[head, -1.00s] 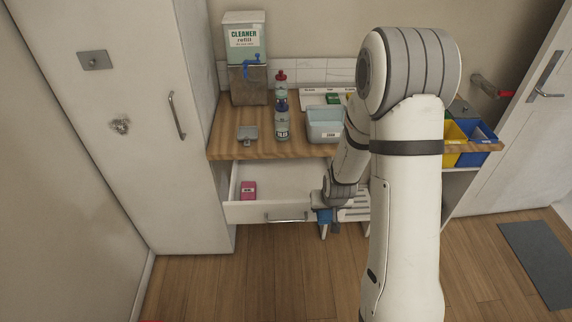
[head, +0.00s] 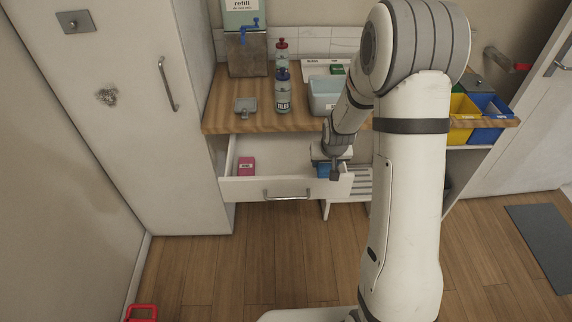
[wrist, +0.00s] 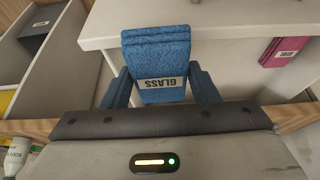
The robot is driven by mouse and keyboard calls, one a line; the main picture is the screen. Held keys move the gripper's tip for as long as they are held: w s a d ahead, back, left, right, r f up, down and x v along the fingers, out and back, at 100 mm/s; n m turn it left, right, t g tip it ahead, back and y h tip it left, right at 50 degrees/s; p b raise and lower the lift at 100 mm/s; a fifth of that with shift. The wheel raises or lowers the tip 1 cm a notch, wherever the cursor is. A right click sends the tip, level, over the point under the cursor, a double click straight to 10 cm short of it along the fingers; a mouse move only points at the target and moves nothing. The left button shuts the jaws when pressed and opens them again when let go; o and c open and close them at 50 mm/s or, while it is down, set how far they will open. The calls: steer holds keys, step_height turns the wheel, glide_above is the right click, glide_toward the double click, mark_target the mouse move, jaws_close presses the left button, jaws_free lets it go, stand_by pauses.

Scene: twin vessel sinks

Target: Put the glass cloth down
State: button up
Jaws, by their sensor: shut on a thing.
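The glass cloth (wrist: 160,65) is a folded blue cloth with a "GLASS" label. In the wrist view my gripper (wrist: 165,88) is shut on it, with a finger on each side. In the head view the glass cloth (head: 323,170) shows as a small blue patch under my gripper (head: 333,170), at the right part of the open drawer (head: 275,189), behind its front panel. I cannot tell whether the cloth touches the drawer floor. A pink cloth (head: 246,166) lies at the drawer's left end; it also shows in the wrist view (wrist: 284,50).
The wooden counter (head: 225,118) above the drawer holds bottles (head: 283,92), a grey-blue tub (head: 324,94), a metal dish (head: 245,107) and a cleaner dispenser (head: 245,50). Yellow (head: 462,112) and blue (head: 492,118) bins stand right. The drawer's middle is free.

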steer(key=w+f+b, duration=0.2)
steer(key=w+b, duration=0.8)
steer(key=b, duration=0.3)
steer(key=f, duration=0.9)
steer(key=shift+s+d+f+b, duration=0.25)
steer(key=shift+d+b, duration=0.05)
steer(key=shift+d, duration=0.1)
steer(key=shift+f, duration=0.2)
steer(key=o, duration=1)
steer(key=shift+r, duration=0.1)
